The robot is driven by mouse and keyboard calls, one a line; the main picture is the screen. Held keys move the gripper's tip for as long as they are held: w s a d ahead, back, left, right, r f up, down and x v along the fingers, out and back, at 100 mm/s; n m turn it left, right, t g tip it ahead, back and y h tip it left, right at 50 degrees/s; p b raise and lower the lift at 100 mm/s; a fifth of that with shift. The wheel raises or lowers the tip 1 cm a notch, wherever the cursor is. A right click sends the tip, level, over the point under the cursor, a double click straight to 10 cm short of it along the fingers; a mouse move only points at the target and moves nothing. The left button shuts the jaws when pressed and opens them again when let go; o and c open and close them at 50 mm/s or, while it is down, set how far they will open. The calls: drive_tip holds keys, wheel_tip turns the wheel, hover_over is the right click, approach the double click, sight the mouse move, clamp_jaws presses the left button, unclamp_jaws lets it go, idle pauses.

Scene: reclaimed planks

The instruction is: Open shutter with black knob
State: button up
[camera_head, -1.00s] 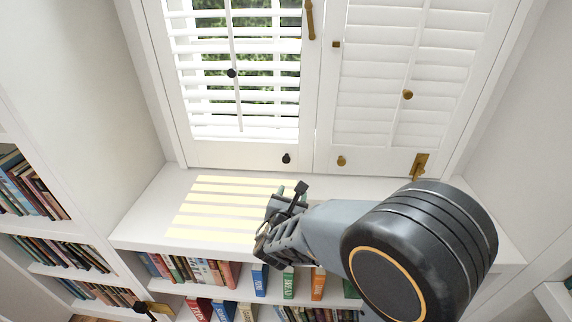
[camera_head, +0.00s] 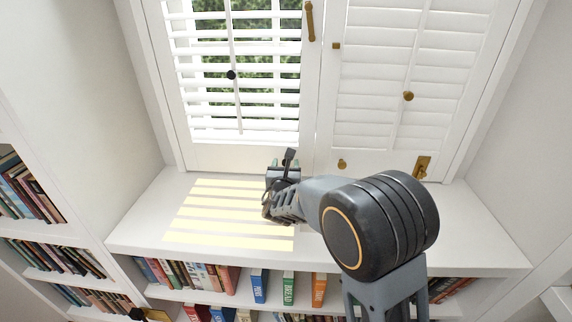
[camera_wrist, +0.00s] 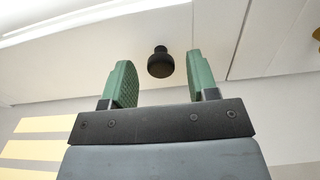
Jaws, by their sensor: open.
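The left white shutter (camera_head: 225,157) is closed, with its slats tilted open and greenery visible through them. Its small black bottom knob (camera_wrist: 160,61) shows in the wrist view, between my gripper's two green fingers and slightly beyond their tips, with space on both sides. In the head view my gripper hides this knob. My gripper (camera_head: 286,164) is open and empty, in front of the shutter's lower right corner; it also shows in the wrist view (camera_wrist: 158,80). Another black knob (camera_head: 231,74) sits on the left shutter's tilt rod.
The right shutter (camera_head: 380,172) is closed and carries a brass knob (camera_head: 342,164), a brass latch (camera_head: 422,167) and a brass rod knob (camera_head: 408,96). A brass handle (camera_head: 309,20) is up at the middle. The white sill (camera_head: 150,222) is clear, with books (camera_head: 260,286) shelved below.

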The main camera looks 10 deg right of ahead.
drive_tip(key=shift+w+d, duration=0.25)
drive_tip(key=shift+w, duration=0.8)
clamp_jaws()
